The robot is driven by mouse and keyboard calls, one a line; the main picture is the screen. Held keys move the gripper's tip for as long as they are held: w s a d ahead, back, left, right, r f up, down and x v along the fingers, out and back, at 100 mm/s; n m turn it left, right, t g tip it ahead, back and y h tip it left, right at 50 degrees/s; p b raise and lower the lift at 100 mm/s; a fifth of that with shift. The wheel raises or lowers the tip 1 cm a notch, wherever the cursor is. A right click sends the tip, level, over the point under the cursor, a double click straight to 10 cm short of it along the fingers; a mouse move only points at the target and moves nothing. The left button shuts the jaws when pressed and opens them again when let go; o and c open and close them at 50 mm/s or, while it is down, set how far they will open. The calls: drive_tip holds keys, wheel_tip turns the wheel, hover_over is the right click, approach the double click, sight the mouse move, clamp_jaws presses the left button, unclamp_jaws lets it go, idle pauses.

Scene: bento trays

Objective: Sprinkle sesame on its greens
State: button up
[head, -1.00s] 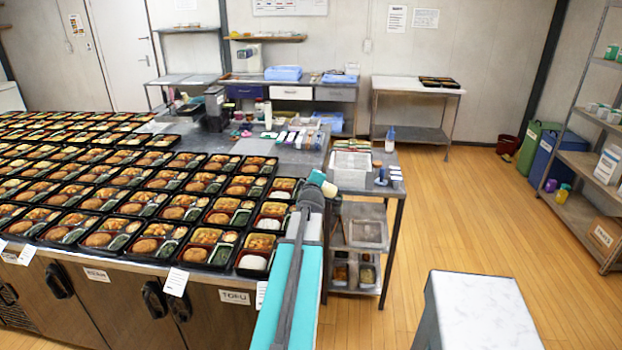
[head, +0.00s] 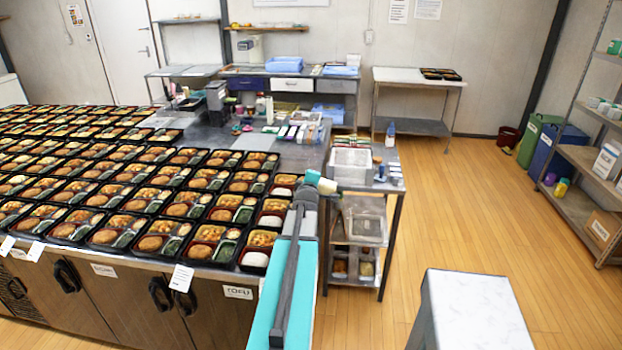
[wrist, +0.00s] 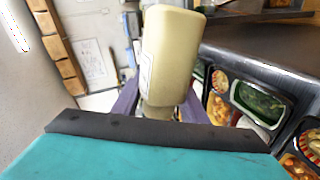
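A cream shaker bottle (wrist: 170,50) stands between the purple fingers of my gripper (wrist: 158,108) in the wrist view, and the fingers close on it. In the head view the bottle (head: 327,187) shows small and tilted at the end of my arm, with a teal end (head: 313,177), beside the right edge of the tray rows. Bento trays (head: 240,268) cover the counter to its left. Dark greens (wrist: 262,103) fill one compartment of a tray to the right of the bottle in the wrist view. The bottle is apart from these greens. Its lower end is partly hidden.
The long counter (head: 140,277) carries many trays in rows. A metal cart (head: 393,165) with a clear bin (head: 350,167) stands just right of my arm. A white-topped stand (head: 478,308) is at the front right. Open wooden floor (head: 470,210) lies between.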

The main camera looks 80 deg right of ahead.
drive_tip(key=shift+w+f+n+g+b, duration=0.15)
drive_tip(key=shift+w+n+g+b, duration=0.15)
drive_tip(key=shift+n+b, duration=0.1)
drive_tip(key=shift+w+f+b, duration=0.15)
drive_tip(key=shift+b, duration=0.5)
drive_tip(key=shift+w+f+n+g+b, duration=0.1)
drive_tip(key=shift+w+n+g+b, duration=0.6)
drive_tip(key=shift+b, duration=1.3)
drive_tip(key=shift+n+b, duration=0.5)
drive_tip(key=shift+b, duration=0.15)
drive_tip(key=shift+w+b, duration=0.1)
drive_tip(key=shift+b, duration=0.3)
drive_tip(key=shift+f+n, duration=0.1)
drive_tip(key=shift+n, duration=0.2)
drive_tip(key=shift+w+a+f+n+g+h+b, duration=0.1)
drive_tip(key=shift+w+f+n+g+h+b, duration=0.35)
drive_tip(key=shift+f+n+b, duration=1)
drive_tip(key=shift+w+d+f+n+g+b, duration=0.15)
drive_tip(key=shift+f+n+g+b, duration=0.6)
drive_tip(key=shift+b, duration=1.45)
drive_tip(key=shift+w+a+f+n+g+h+b, duration=0.25)
drive_tip(key=shift+f+n+g+b, duration=0.5)
drive_tip(key=shift+n+b, duration=0.8)
